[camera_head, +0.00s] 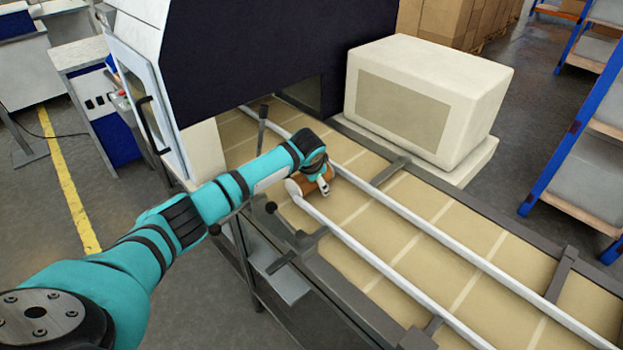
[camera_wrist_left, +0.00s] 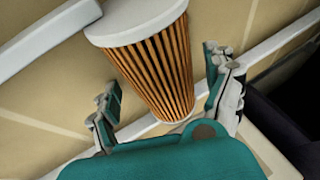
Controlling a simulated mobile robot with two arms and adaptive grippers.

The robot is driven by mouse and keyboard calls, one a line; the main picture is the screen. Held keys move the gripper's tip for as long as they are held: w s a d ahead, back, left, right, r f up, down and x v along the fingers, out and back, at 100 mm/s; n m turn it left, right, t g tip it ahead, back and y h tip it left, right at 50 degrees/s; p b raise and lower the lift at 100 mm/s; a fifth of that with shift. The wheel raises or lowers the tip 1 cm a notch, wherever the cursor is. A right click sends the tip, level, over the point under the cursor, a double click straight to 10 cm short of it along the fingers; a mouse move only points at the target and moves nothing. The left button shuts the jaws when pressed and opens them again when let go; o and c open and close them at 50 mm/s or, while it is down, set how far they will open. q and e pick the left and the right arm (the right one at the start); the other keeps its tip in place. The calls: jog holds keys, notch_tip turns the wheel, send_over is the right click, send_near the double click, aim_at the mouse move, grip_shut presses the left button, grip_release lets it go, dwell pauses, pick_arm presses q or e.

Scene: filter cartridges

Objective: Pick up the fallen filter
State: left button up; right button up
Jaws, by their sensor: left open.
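The filter (camera_wrist_left: 155,70) is a cylinder with orange-brown pleats and white end caps. It lies on its side on the tan conveyor belt (camera_head: 437,207). In the head view the filter (camera_head: 292,188) shows mostly its white cap beside the rail, partly hidden by my wrist. My left gripper (camera_head: 322,184) is at the filter. In the left wrist view my left gripper (camera_wrist_left: 167,88) is open, with one finger on each side of the pleated body and gaps visible at both sides. My right gripper is not in view.
Two white guide rails (camera_head: 450,262) run along the belt, close to the filter. A dark machine hood (camera_head: 260,60) stands over the belt behind my wrist. A large cream box (camera_head: 425,95) stands beyond the belt. The belt toward the lower right is clear.

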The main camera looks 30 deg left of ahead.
pick_arm(q)
jog(key=shift+c, duration=0.2)
jog(key=c, duration=1.3)
